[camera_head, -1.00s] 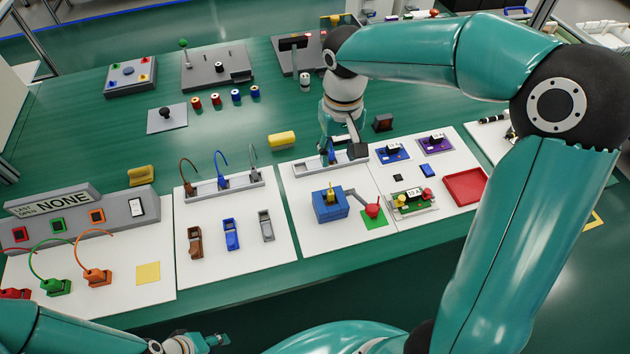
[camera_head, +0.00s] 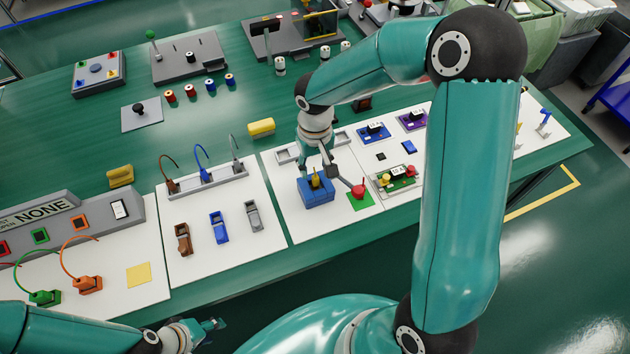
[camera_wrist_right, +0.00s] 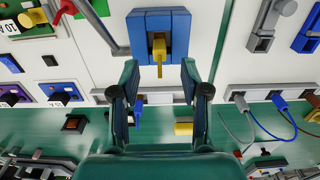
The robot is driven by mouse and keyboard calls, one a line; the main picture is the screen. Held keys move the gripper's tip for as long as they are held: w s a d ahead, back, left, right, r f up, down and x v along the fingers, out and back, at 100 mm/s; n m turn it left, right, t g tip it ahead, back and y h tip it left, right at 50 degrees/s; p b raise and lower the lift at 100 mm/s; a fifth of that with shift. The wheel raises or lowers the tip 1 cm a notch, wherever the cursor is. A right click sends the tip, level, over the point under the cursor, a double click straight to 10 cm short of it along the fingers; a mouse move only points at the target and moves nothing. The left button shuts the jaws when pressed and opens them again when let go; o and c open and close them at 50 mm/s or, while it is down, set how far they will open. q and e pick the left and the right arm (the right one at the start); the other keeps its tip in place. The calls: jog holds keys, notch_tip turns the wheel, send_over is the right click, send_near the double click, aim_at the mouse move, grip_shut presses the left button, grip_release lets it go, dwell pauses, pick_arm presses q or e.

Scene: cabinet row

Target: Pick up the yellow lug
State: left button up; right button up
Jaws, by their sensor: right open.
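The yellow lug (camera_head: 315,183) stands in the blue block (camera_head: 318,197) on a white panel. In the right wrist view the yellow lug (camera_wrist_right: 159,52) sticks out of the middle of the blue block (camera_wrist_right: 150,22). My right gripper (camera_head: 322,166) is just above and behind the block. In the right wrist view the right gripper (camera_wrist_right: 160,70) is open, its two fingers on either side of the lug's line, with nothing between them that I can see gripped. My left gripper (camera_head: 213,325) is low at the front, away from the panels; its jaw gap is too small to judge.
A grey lever with a red knob (camera_head: 358,191) stands right beside the block, close to my right gripper. A grey rack (camera_head: 287,155) lies behind it. A green circuit board (camera_head: 395,180) is to the right. A yellow cylinder (camera_head: 261,128) lies on the green table.

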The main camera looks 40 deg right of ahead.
aim_at(315, 177)
notch_tip(315, 177, down, 5)
jog(key=shift+s+r+p, duration=0.1)
jog(key=shift+s+p, duration=0.05)
jog(key=shift+p, duration=0.35)
grip_shut()
